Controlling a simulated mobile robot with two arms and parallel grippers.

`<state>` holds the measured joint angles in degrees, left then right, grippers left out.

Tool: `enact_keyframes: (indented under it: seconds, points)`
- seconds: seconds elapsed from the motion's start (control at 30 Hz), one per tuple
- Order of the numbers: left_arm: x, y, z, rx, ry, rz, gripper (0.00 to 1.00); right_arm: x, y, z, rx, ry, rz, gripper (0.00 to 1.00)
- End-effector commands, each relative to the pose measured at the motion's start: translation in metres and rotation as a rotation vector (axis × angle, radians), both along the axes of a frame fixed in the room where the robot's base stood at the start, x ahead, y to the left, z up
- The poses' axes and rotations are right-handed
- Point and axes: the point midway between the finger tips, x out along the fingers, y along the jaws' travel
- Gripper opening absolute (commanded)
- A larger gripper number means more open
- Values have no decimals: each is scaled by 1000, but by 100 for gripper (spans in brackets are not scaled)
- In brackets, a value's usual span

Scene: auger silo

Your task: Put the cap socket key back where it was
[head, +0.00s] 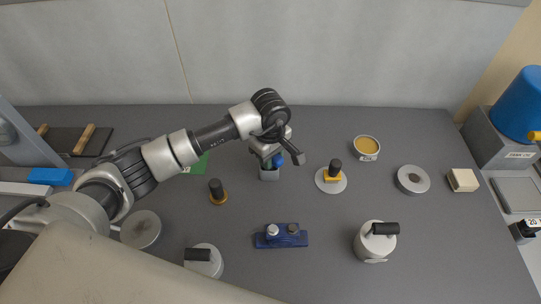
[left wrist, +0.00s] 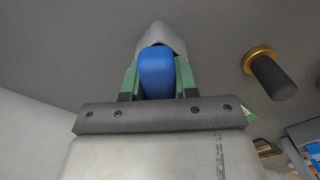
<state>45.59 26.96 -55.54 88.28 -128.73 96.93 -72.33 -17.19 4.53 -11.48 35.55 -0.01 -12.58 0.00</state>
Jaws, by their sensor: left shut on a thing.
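My left gripper (head: 274,156) is above the middle of the table in the head view. It is shut on a blue handle, which I take to be the cap socket key (head: 278,160). In the left wrist view the blue handle (left wrist: 158,72) sits between the green fingers of the gripper (left wrist: 158,80). A grey part (left wrist: 160,38) shows just beyond the handle. In the head view a light grey block-like piece (head: 269,174) shows right under the handle. I cannot tell whether it is the key's lower end or a separate holder. My right gripper is not in view.
Close by stand a black knob with a brass base (head: 217,191), a black-and-yellow knob on a disc (head: 333,173) and a blue tray (head: 264,241). A lidded grey pot (head: 374,242) is at front right. A tin (head: 366,147) and a grey ring (head: 412,180) lie right.

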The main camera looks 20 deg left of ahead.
Motion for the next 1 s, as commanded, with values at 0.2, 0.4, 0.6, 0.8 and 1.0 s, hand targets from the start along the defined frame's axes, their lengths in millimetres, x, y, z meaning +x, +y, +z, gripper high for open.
enact_keyframes:
  seconds: [0.2, 0.4, 0.6, 0.8, 1.0]
  points:
    - [0, 0, -1, 0, 0, 0, 54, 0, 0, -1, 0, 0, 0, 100]
    - [0, 0, -1, 0, 0, 0, 54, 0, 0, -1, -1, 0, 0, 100]
    - [1, 0, 6, 0, -2, 0, 54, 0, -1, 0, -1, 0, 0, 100]
    - [2, 1, 43, 1, -7, 0, 54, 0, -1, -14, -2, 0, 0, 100]
    - [2, 1, 86, 0, -6, 0, 54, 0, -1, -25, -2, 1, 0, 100]
